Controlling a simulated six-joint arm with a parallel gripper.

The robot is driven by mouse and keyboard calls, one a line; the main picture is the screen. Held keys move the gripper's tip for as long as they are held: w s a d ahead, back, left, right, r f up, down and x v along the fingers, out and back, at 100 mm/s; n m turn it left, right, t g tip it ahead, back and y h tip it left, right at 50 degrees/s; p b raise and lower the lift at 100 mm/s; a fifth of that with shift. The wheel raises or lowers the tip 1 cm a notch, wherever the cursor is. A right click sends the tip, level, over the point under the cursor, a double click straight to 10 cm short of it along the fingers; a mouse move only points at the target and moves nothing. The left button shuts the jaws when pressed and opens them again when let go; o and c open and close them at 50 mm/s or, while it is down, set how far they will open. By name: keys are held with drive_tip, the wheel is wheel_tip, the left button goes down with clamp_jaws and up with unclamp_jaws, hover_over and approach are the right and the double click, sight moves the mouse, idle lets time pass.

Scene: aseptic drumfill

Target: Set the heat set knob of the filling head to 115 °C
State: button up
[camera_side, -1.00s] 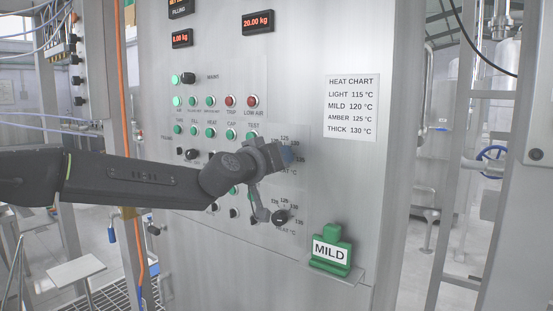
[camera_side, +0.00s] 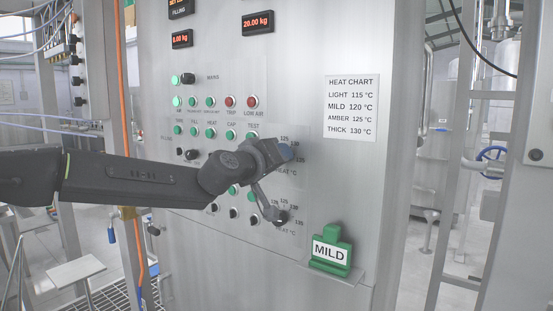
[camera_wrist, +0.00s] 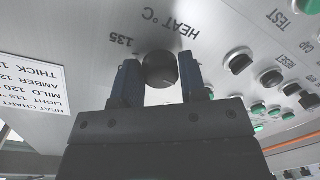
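My gripper (camera_wrist: 160,88) is at the upper of two heat dials on the steel panel. Its two blue-tipped fingers stand on either side of a round black knob (camera_wrist: 160,68) in the wrist view, with narrow gaps showing beside the knob. "HEAT °C" and "135" read upside down near it. I cannot read the knob's setting. In the side view my gripper (camera_side: 284,153) hides this knob; parts of its scale show around the fingertips. A second heat knob (camera_side: 281,218) sits below, partly covered by my wrist part.
A heat chart (camera_side: 351,107) lists light as 115 °C and mild as 120 °C. A green block (camera_side: 332,233) marked MILD stands on a small shelf (camera_side: 340,274) at the panel's lower right. Indicator lights and small knobs are left of my gripper.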

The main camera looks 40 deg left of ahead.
drive_tip(key=o, duration=0.4)
drive_tip(key=shift+s, duration=0.1)
drive_tip(key=s, duration=1.3)
drive_tip(key=shift+s+d+r, duration=0.3)
drive_tip(key=shift+d+r, duration=0.1)
drive_tip(key=shift+d, duration=0.05)
drive_tip(key=s+a+f+m+g, duration=0.2)
drive_tip(key=s+f+g, duration=0.2)
drive_tip(key=s+f, duration=0.2)
drive_tip(key=s+a+f+m+g, duration=0.2)
drive_tip(key=s+f+m+g, duration=0.1)
drive_tip(key=s+f, duration=0.4)
drive_tip(key=s+a+f+m+g+h, duration=0.1)
drive_tip(key=s+a+f+m+g, duration=0.1)
drive_tip(key=s+f, duration=0.4)
drive_tip(key=s+m+g, duration=0.1)
drive_tip(key=s+g, duration=0.1)
drive_tip(key=s, duration=0.2)
drive_tip(key=shift+s+a+f+g, duration=0.15)
drive_tip(key=shift+a+f+g, duration=0.2)
drive_tip(key=shift+f+g, duration=0.05)
